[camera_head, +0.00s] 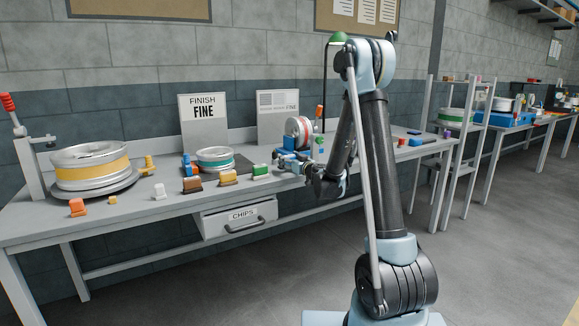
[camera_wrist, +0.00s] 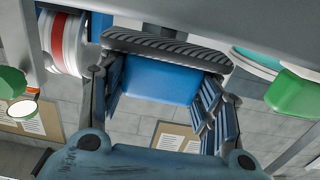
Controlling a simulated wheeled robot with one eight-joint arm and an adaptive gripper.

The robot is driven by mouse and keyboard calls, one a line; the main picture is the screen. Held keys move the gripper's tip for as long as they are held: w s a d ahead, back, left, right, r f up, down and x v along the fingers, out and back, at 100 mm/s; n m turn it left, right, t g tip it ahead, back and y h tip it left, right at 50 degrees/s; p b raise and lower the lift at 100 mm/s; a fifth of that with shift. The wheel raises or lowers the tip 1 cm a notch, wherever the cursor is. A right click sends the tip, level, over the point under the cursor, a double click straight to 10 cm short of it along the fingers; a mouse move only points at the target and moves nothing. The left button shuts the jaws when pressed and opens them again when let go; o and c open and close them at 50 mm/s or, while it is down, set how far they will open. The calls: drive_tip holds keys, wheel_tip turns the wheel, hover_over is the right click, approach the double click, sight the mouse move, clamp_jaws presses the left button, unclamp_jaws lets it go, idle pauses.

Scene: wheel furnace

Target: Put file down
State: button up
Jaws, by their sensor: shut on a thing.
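My gripper (camera_wrist: 163,88) is shut on a blue block with a dark, diagonally ridged strip along one side, which looks like the file (camera_wrist: 160,82). The block sits between the two fingers in the wrist view. In the head view my gripper (camera_head: 318,182) is at the workbench's front edge, right of the drawer. The held file is hard to make out there, and I cannot tell whether it touches the bench. The workbench (camera_head: 140,208) carries similar small brown (camera_head: 192,185), yellow (camera_head: 228,178) and green (camera_head: 261,173) blocks in a row left of my gripper.
A red-banded wheel (camera_head: 299,132) stands on a blue mount behind my gripper. A teal-banded wheel (camera_head: 214,160) lies farther left, before the FINISH FINE sign (camera_head: 204,122). A large yellow-banded wheel (camera_head: 91,168) is at far left. The CHIPS drawer (camera_head: 240,218) hangs under the bench.

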drive_tip(key=shift+f, duration=0.95)
drive_tip(key=o, duration=1.1)
drive_tip(key=shift+c, duration=0.2)
drive_tip(key=s+d+r+g+h, duration=0.1)
drive_tip(key=s+d+g, duration=0.3)
drive_tip(key=s, duration=0.9)
drive_tip(key=s+d+g, duration=0.2)
drive_tip(key=s+d, duration=0.3)
drive_tip(key=s, duration=0.8)
drive_tip(key=s+d+f+m+g+h, duration=0.3)
drive_tip(key=s+d, duration=0.6)
drive_tip(key=s, duration=0.4)
drive_tip(key=s+d+f+m+g+h, duration=0.3)
drive_tip(key=s+d+f+h, duration=0.3)
drive_tip(key=s+d, duration=0.3)
drive_tip(key=s, duration=0.4)
drive_tip(key=shift+s+d+m+g, duration=0.3)
drive_tip(key=shift+s+d+g, duration=0.05)
drive_tip(key=shift+s+g, duration=0.05)
